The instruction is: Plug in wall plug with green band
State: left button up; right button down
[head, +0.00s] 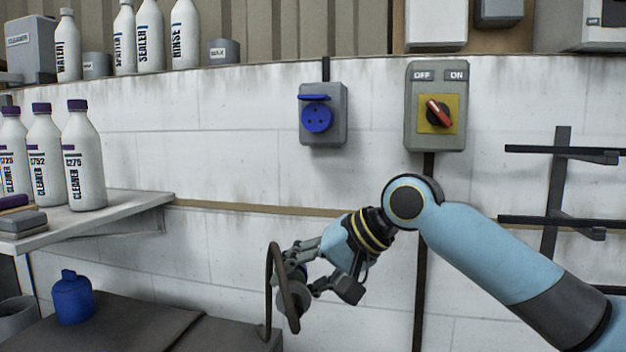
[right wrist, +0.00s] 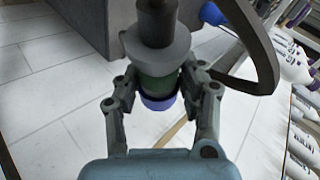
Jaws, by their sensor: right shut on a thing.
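The wall plug (right wrist: 155,84) has a grey body, a green band and a blue end; it shows in the right wrist view. In the head view the plug (head: 292,299) hangs at lower centre, partly hidden by its dark cable (head: 269,290). My right gripper (head: 303,271) is shut on the plug around the green band. The blue round socket (head: 317,118) is in a grey box on the wall, above the gripper and apart from the plug. Its blue lid is raised above the face, and holes show. My left gripper is not in view.
A grey switch box (head: 436,140) with a red handle is right of the socket. A shelf (head: 130,208) with cleaner bottles juts out at left. A dark worktop (head: 140,322) with a blue bottle (head: 72,298) is below. Black rack arms (head: 560,220) stick out at right.

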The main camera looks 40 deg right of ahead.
pick_arm(q)
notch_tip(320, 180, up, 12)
jog(key=p, duration=1)
pick_arm(e)
jog(key=w+d+r+m+t, duration=0.1)
jog(key=d+r+m+t, duration=0.2)
jog(key=r, duration=0.9)
jog(key=w+r+m+t, duration=0.2)
jog(key=r+m+t, duration=0.3)
jog(key=r, duration=0.8)
pick_arm(q)
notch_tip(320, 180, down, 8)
jog(key=b, duration=0.7)
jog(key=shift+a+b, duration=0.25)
jog(key=shift+b, duration=0.1)
pick_arm(e)
jog(key=shift+n+t+y, duration=0.3)
jog(key=shift+n+t, duration=0.2)
jog(key=shift+n, duration=0.2)
jog(key=shift+w+d, duration=1.1)
jog(key=shift+d, duration=0.2)
jog(key=shift+w+d, duration=1.05)
jog(key=shift+d, duration=0.25)
pick_arm(q)
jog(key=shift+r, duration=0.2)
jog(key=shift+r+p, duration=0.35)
jog(key=shift+p, duration=0.15)
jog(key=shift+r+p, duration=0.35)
jog(key=shift+p, duration=0.05)
